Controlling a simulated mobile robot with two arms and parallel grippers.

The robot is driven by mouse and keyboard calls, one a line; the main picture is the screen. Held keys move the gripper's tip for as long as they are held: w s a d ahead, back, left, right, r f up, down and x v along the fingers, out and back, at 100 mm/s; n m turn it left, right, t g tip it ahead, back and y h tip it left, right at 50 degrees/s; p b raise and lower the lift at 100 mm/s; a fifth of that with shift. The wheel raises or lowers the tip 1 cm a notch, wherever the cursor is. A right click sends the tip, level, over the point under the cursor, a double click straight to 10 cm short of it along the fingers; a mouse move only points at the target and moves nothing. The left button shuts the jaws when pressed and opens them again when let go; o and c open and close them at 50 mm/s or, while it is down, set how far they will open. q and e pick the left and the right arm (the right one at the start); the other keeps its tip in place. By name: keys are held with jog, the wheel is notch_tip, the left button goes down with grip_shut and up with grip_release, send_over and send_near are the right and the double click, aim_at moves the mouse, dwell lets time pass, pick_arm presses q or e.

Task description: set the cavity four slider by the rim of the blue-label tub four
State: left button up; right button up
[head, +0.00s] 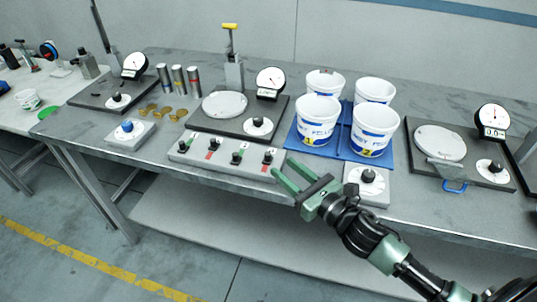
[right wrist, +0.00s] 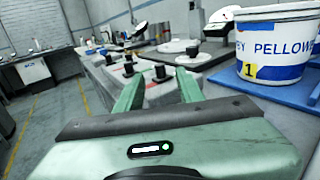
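A grey slider panel (head: 222,160) with several black knobs and red marks lies at the table's front edge. Its rightmost knob (head: 267,157), taken as cavity four, stands near my right gripper (head: 282,167). My right gripper is open and empty, just right of that knob. In the right wrist view a black knob (right wrist: 160,73) shows between and beyond the open fingers, with no contact visible. Several white tubs with blue labels stand on blue mats; the front ones (head: 317,120) (head: 373,131) carry yellow tags 1 and 2. The back right tub (head: 375,90) is partly hidden, its number unreadable. My left gripper is out of view.
A dial box (head: 366,184) stands close to the right of my gripper, below the blue mat (head: 300,141). Plates with round gauges stand behind the panel (head: 271,82) and at the right (head: 491,121). Small brass pieces (head: 166,111) lie at the left.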

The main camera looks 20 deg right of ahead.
aim_at(270, 156)
jog(key=shift+w+a+r, duration=0.1)
jog(key=shift+w+a, duration=0.05)
jog(key=shift+w, duration=0.2)
jog(key=p+x, duration=0.1)
jog(key=x, duration=0.6)
jog(key=shift+p, duration=0.4)
jog(key=shift+s, duration=0.1)
grip_shut()
dwell(0.6)
